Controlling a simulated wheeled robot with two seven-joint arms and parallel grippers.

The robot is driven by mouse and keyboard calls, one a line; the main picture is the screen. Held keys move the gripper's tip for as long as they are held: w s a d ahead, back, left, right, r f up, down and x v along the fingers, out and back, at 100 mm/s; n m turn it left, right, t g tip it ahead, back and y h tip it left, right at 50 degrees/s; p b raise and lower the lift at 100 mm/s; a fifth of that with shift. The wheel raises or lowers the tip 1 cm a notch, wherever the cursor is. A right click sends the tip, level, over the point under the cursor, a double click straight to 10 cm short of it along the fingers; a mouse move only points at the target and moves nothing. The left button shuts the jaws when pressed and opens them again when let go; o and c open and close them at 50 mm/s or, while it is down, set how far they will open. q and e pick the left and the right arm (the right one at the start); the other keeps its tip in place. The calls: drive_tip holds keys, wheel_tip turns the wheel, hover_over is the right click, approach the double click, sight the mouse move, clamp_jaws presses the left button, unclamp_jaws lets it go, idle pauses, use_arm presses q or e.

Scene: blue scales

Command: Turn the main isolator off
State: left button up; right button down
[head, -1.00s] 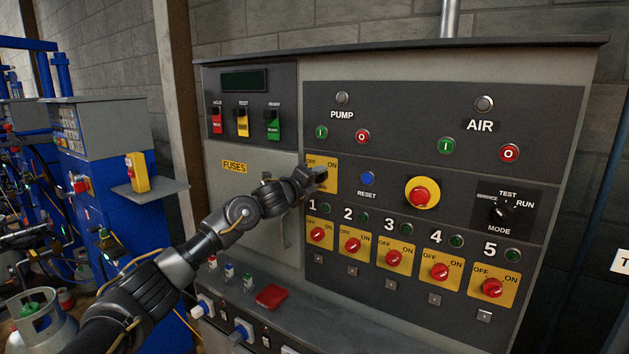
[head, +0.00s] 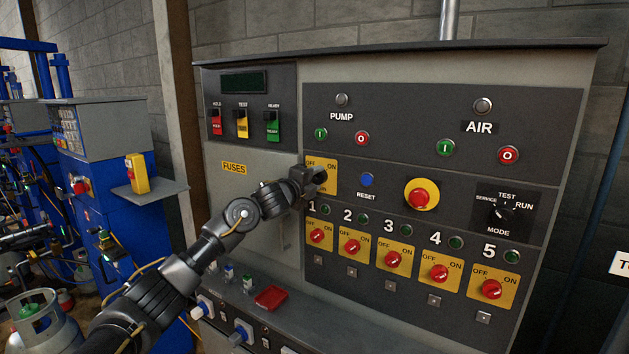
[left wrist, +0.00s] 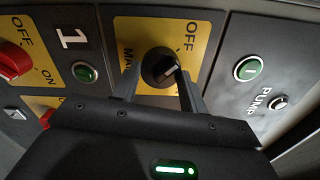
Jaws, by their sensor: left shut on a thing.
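The main isolator is a dark rotary knob on a yellow OFF/ON plate (head: 329,165) at the upper left of the switch panel. In the left wrist view its black knob (left wrist: 160,67) sits between the two fingers, with OFF above it and MAIN to its left. My left gripper (head: 319,178) is at the knob and shut on it. The knob's pale mark points to the right in the wrist view; its exact setting is hard to tell. The ON label is hidden there by a finger. My right gripper is not in view.
Close by are the blue reset button (head: 367,180), the red emergency stop (head: 419,197) and a row of red numbered switches, including switch 1 (head: 317,236). The fuses door (head: 235,195) is to the left. A ledge with a red item (head: 271,297) juts out below.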

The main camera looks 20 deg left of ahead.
use_arm(q)
drive_tip(key=o, duration=1)
drive_tip(key=shift+s+a+f, duration=0.1)
drive_tip(key=shift+s+a, duration=0.05)
drive_tip(key=shift+s, duration=0.15)
drive_tip(key=b+v, duration=0.3)
drive_tip(key=v, duration=0.7)
